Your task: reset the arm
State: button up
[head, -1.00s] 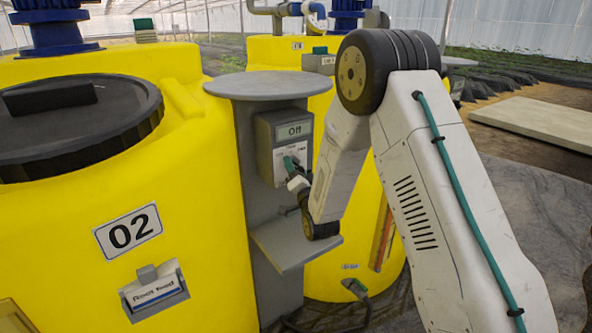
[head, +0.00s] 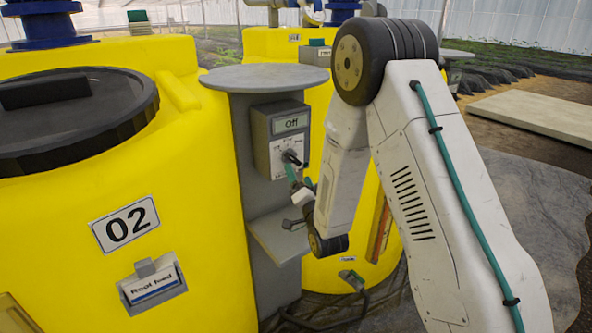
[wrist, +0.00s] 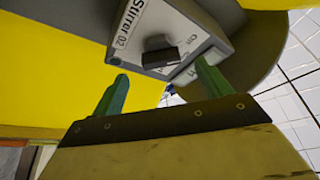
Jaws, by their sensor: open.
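My gripper (wrist: 158,95) is open and empty in the wrist view, its two green fingers apart just short of the stirrer control box (wrist: 170,40). The box is grey, reads "Stirrer 02" and carries a dark knob (wrist: 160,58). A gap shows between the fingers and the knob. In the head view the box (head: 281,140) is on the grey post, its display reads "Off", and my gripper (head: 292,176) is just below the knob. My forearm hides part of the box's surroundings.
A yellow tank (head: 190,240) labelled 02 stands at the left, with a second yellow tank (head: 262,45) behind. A round grey top (head: 265,78) caps the post, and a grey shelf (head: 280,240) juts out below the box. Paved floor (head: 545,215) lies at the right.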

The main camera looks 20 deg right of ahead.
jog(key=shift+s+f, duration=0.1)
jog(key=shift+s, duration=0.3)
notch_tip(320, 180, down, 11)
jog(key=n+g, duration=0.3)
jog(key=g, duration=0.4)
jog(key=s+n+g, duration=0.2)
jog(key=s+g, duration=0.3)
jog(key=s, duration=0.2)
jog(key=s+d+r+n+g, duration=0.1)
jog(key=s+r+g, duration=0.1)
jog(key=s+r, duration=0.6)
jog(key=s+d+r+n+g, duration=0.1)
jog(key=s+r+g, duration=0.2)
jog(key=s+r, duration=0.5)
jog(key=s+d+r+n+g, duration=0.1)
jog(key=s+r, duration=0.8)
jog(key=s, duration=0.9)
jog(key=shift+s+n+g+h, duration=0.3)
jog(key=shift+n+g+h, duration=0.1)
jog(key=shift+g, duration=0.5)
